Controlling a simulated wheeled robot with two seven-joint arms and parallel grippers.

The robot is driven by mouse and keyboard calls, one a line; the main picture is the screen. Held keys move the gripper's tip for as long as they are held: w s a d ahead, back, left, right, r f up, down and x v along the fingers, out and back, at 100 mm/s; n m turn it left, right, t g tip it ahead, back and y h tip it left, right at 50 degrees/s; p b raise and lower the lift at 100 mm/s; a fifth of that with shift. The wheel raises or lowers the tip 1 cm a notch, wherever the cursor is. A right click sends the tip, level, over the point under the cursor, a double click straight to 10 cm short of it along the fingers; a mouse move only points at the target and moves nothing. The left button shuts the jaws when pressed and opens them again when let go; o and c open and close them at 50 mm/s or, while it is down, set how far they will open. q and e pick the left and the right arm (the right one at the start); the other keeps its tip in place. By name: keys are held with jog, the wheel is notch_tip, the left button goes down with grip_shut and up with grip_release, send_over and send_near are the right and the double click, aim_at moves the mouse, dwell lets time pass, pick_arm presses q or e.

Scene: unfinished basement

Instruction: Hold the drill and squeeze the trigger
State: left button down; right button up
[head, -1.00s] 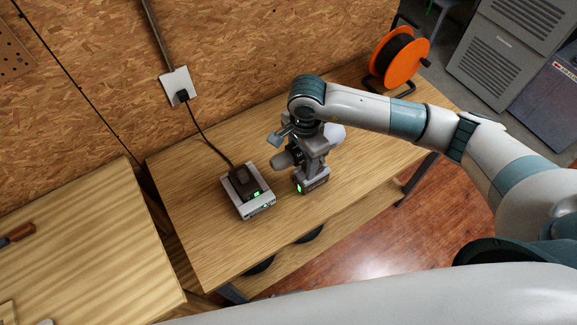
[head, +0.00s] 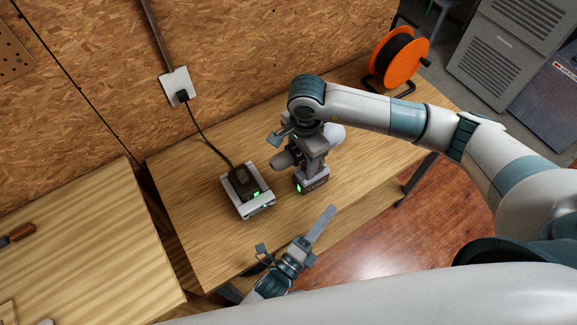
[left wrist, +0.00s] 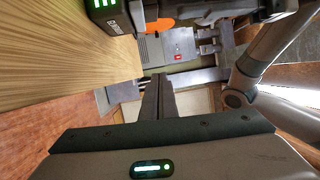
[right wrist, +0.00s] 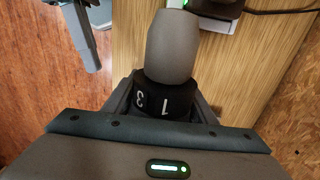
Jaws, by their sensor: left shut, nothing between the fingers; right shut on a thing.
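The drill (head: 312,180) stands upright on the wooden table, its battery base showing green lights. My right gripper (head: 306,140) is above it and shut on the drill's upper body. In the right wrist view, the grey drill nose (right wrist: 172,45) and black numbered collar (right wrist: 165,103) lie between the fingers. My left gripper (head: 328,213) is shut and empty in front of the table's near edge, below and apart from the drill. In the left wrist view its closed fingers (left wrist: 158,95) point forward, and the drill's battery (left wrist: 106,18) shows at top left. The trigger cannot be made out.
A charger (head: 255,207) holding a battery sits left of the drill, its cord running to a wall outlet (head: 178,85). An orange cable reel (head: 400,62) stands at the table's far right. A second wooden table (head: 85,235) is at left.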

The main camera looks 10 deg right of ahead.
pick_arm(q)
jog(key=s+a+r+m+g+h, duration=0.4)
jog(key=a+r+m+g, duration=0.5)
jog(key=m, duration=0.6)
jog(key=w+a+f+m+t+y, duration=0.1)
jog(key=w+a+m+t+y, duration=0.1)
jog(key=w+a+m, duration=0.4)
jog(key=w+a+t, duration=0.1)
jog(key=w+a, duration=0.4)
jog(key=a, duration=0.1)
jog(key=shift+w+m, duration=0.15)
jog(key=shift+m, duration=0.25)
jog(key=shift+d, duration=0.2)
jog(key=x, duration=1.3)
jog(key=shift+w+d, duration=0.25)
